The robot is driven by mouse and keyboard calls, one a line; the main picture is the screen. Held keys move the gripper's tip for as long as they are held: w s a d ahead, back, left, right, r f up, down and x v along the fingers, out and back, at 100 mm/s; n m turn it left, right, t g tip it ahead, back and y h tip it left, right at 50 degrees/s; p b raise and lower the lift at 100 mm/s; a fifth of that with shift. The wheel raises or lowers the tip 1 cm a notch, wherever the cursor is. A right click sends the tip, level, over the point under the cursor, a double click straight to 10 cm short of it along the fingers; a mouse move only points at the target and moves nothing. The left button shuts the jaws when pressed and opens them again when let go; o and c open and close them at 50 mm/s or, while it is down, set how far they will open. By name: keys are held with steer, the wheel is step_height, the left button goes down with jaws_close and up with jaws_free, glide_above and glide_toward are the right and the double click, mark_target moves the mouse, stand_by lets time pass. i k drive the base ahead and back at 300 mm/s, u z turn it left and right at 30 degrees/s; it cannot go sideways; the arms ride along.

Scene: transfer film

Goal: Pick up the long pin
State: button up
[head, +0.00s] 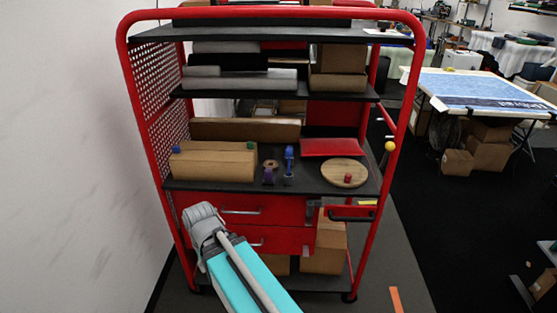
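A tall, slim blue piece (289,160) stands upright on the middle black shelf of the red cart; it is the most pin-like thing I see, but it is too small to be sure it is the long pin. A shorter purple piece (268,175) stands just to its left. My turquoise arm reaches up from the bottom of the head view, and its grey joint is in front of the cart's left drawers, below and left of the blue piece. My gripper's fingers do not show.
A round wooden board (343,173) bearing a red knob lies right, before a red tray (330,147). Another shelf (285,92) hangs above. Red posts flank the cart.

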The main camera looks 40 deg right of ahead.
mark_target(288, 151)
steer(key=u, duration=0.1)
steer(key=k, duration=1.15)
steer(key=z, duration=0.8)
steer(key=i, duration=1.05)
